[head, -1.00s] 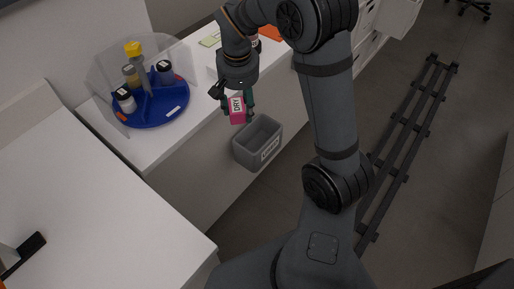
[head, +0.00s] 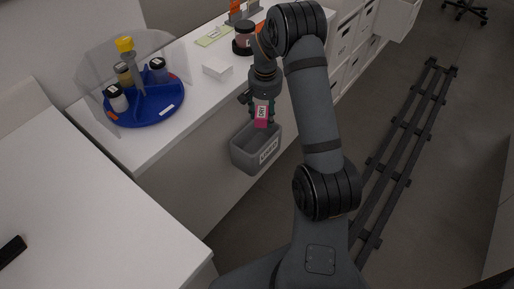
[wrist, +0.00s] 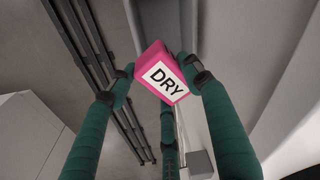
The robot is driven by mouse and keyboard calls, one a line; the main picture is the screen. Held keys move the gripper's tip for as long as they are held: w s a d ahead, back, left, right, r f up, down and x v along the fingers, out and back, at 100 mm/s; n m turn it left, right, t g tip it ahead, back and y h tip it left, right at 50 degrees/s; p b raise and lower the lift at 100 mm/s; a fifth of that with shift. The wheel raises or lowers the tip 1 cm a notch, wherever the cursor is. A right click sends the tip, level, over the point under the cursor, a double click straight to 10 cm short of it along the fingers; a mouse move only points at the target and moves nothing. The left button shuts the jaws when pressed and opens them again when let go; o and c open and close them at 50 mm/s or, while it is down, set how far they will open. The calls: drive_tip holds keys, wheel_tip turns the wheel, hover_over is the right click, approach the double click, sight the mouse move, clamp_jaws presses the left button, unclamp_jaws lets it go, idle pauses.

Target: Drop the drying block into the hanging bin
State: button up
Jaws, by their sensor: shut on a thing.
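The drying block is a pink block (head: 261,122) with a white label, which reads "DRY" in the wrist view (wrist: 164,79). My gripper (head: 262,112) is shut on it, with a green finger on each side in the wrist view (wrist: 158,82). In the head view the block hangs over the hanging bin (head: 243,157), near its upper rim. The bin is grey, open at the top, with a label on its front, and hangs on the side of the white counter. The block hides part of the bin's opening; I cannot tell its exact height above it.
A blue turntable (head: 150,108) with several jars and a clear shield stands on the counter (head: 196,92), left of my arm. A white box (head: 217,69) and a dark jar (head: 243,40) sit farther back. A floor rail (head: 402,150) runs at right.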

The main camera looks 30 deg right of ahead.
wheel_tip(320, 180, down, 4)
drive_tip(key=shift+r+b, duration=0.25)
drive_tip(key=shift+b, duration=0.7)
drive_tip(key=o, duration=1.2)
drive_tip(key=shift+o, duration=0.2)
drive_tip(key=shift+r, duration=0.1)
drive_tip(key=r, duration=0.4)
drive_tip(key=s+r, duration=0.1)
drive_tip(key=r, duration=0.7)
drive_tip(key=shift+s+a, duration=0.15)
drive_tip(key=shift+a, duration=0.25)
drive_tip(key=shift+f, duration=0.15)
